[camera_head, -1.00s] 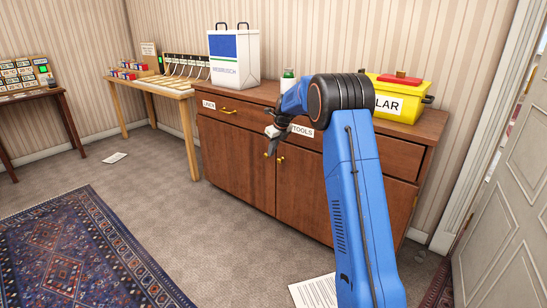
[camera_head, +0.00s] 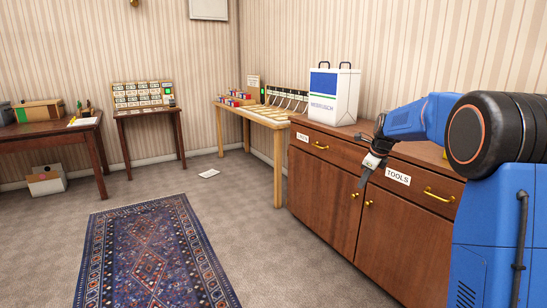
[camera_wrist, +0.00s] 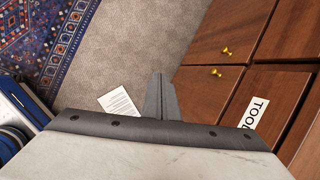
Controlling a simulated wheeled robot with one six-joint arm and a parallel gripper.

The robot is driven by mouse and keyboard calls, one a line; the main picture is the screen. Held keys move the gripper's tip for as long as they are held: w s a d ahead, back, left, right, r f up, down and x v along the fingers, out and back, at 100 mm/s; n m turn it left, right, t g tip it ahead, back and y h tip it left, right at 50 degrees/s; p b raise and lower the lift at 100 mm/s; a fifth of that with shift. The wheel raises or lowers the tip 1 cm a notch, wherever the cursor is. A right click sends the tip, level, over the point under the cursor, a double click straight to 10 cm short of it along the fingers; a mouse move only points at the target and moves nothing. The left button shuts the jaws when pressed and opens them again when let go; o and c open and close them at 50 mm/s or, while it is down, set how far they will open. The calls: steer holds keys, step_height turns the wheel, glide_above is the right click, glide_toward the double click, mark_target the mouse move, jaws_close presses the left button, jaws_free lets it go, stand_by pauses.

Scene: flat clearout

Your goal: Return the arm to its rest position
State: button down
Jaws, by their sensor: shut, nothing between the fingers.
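My blue arm (camera_head: 490,235) shows at the right of the head view, bent at its large black joint. My gripper (camera_head: 367,170) hangs in front of the wooden cabinet (camera_head: 325,195), near the drawer labelled TOOLS (camera_head: 398,176). In the wrist view my gripper (camera_wrist: 160,88) shows its fingers together, with nothing held. The cabinet fronts (camera_wrist: 215,90) lie to the right of the fingers there. I cannot tell whether the gripper touches the cabinet.
A white bag (camera_head: 333,95) stands on the cabinet. A light wooden table (camera_head: 262,115) and two dark tables line the walls. A patterned rug (camera_head: 150,255) covers open floor at left.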

steer(key=s+a+r+n, duration=0.2)
steer(key=s+n, duration=0.2)
steer(key=s, duration=0.6)
steer(key=s+a+r+n, duration=0.2)
steer(key=s+n, duration=0.3)
steer(key=s, duration=0.4)
steer(key=s+a+r+n, duration=0.2)
steer(key=s+n, duration=0.2)
steer(key=s, duration=0.6)
steer(key=s+f+n, duration=0.3)
steer(key=s+n, duration=0.1)
steer(key=s, duration=0.4)
steer(key=s+f+n+h, duration=0.1)
steer(key=s+f+n, duration=0.2)
steer(key=s, duration=0.5)
steer(key=s+f+n, duration=0.3)
steer(key=s+n, duration=0.2)
steer(key=s, duration=0.4)
steer(key=shift+a+n+t, duration=0.3)
steer(key=shift+f, duration=0.1)
